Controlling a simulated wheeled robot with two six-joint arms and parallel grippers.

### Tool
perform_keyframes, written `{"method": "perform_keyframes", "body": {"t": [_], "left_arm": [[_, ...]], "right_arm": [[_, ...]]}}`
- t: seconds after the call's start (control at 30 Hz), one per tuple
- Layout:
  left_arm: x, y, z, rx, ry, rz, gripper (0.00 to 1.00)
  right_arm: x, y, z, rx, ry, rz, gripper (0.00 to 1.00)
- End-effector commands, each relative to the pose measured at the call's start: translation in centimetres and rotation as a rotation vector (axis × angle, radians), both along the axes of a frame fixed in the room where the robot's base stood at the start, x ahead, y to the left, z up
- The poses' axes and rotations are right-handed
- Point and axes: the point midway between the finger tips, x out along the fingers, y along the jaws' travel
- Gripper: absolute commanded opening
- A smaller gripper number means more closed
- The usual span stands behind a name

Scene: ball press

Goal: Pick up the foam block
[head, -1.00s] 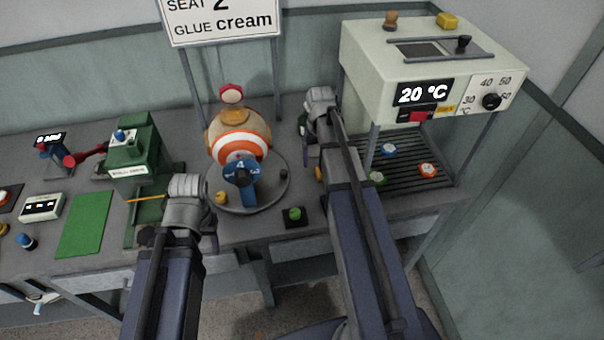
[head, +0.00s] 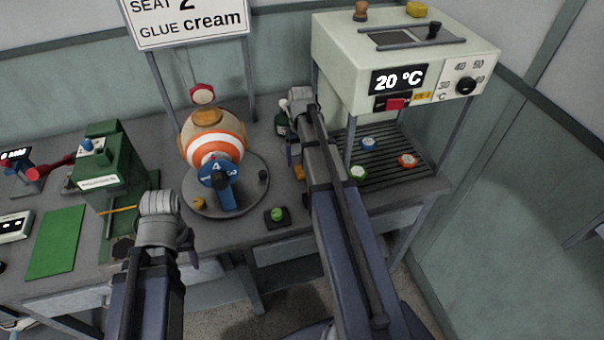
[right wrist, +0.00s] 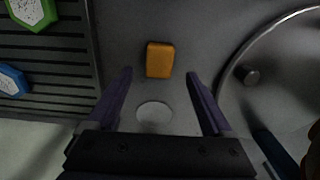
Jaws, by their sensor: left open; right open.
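An orange block (right wrist: 160,60), which looks like the foam block, lies on the grey bench in the right wrist view. In the head view only a small orange part (head: 299,172) shows beside my right arm. My right gripper (right wrist: 160,88) is open and empty, with the block just beyond and between its fingertips, not touching. In the head view the right gripper (head: 290,145) is mostly hidden by its own wrist. My left gripper (head: 188,243) is open near the bench's front edge, far left of the block.
A round turntable (head: 250,205) with an orange-striped ball (head: 215,152) stands left of the block. The oven's slatted rack (head: 390,178) with several coloured pieces is to its right. A green button (head: 277,214) sits in front. A dark bottle (head: 281,124) stands behind my right gripper.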

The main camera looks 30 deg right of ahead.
Motion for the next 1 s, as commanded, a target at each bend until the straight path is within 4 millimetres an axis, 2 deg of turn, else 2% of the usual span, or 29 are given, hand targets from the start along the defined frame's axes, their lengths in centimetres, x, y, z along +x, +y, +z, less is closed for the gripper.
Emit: {"method": "perform_keyframes", "body": {"t": [0.4,0.7,1.0], "left_arm": [[0.0,0.0,-4.8,0.000,0.000,0.000,0.50],[0.0,0.0,-4.9,0.000,0.000,0.000,0.50],[0.0,0.0,-4.9,0.000,0.000,0.000,0.50]], "right_arm": [[-0.5,0.0,-4.9,0.000,0.000,0.000,0.85],[-0.5,0.0,-4.9,0.000,0.000,0.000,0.85],[-0.5,0.0,-4.9,0.000,0.000,0.000,0.52]]}}
